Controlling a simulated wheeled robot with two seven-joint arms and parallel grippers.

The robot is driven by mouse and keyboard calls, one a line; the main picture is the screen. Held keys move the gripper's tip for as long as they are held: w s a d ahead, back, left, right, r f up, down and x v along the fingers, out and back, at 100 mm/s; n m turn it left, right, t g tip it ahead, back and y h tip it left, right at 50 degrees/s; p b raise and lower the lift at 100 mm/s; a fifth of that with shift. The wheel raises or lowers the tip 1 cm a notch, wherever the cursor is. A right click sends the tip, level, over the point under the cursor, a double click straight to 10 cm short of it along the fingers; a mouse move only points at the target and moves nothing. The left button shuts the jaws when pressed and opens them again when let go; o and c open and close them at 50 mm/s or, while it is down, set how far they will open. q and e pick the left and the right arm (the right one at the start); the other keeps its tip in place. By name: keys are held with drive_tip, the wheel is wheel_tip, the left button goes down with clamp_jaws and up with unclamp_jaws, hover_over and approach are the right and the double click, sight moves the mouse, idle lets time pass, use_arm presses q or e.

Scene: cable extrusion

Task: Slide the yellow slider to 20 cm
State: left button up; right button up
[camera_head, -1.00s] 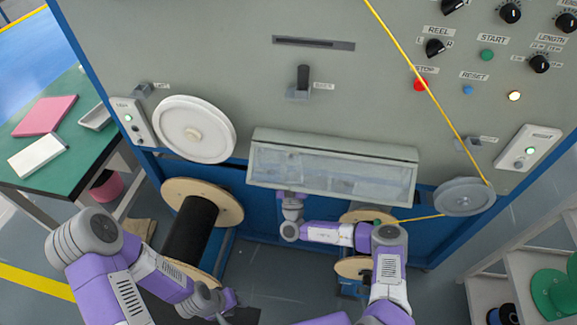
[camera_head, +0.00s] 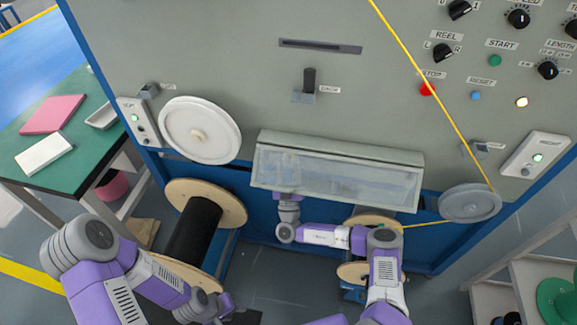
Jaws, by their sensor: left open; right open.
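I cannot make out a yellow slider in the head view. A long box with a clear cover (camera_head: 336,172) is fixed low on the grey machine panel, and its inside is blurred. My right arm reaches left below this box. The base of my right gripper (camera_head: 287,195) points up at the box's lower left edge; its fingertips are hidden there. My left gripper (camera_head: 228,303) is open and empty, low in the picture, right of the black spool (camera_head: 194,232). Its fingers are small and partly hidden.
A yellow cable (camera_head: 425,88) runs down the panel to a grey pulley (camera_head: 470,203), then left behind my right arm. A white disc (camera_head: 200,130), a black lever (camera_head: 309,79), knobs and buttons are on the panel. A green table (camera_head: 75,165) stands left. Shelving stands right.

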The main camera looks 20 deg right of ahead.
drive_tip(key=v, duration=0.7)
drive_tip(key=shift+s+f, duration=0.2)
drive_tip(key=shift+p, duration=0.3)
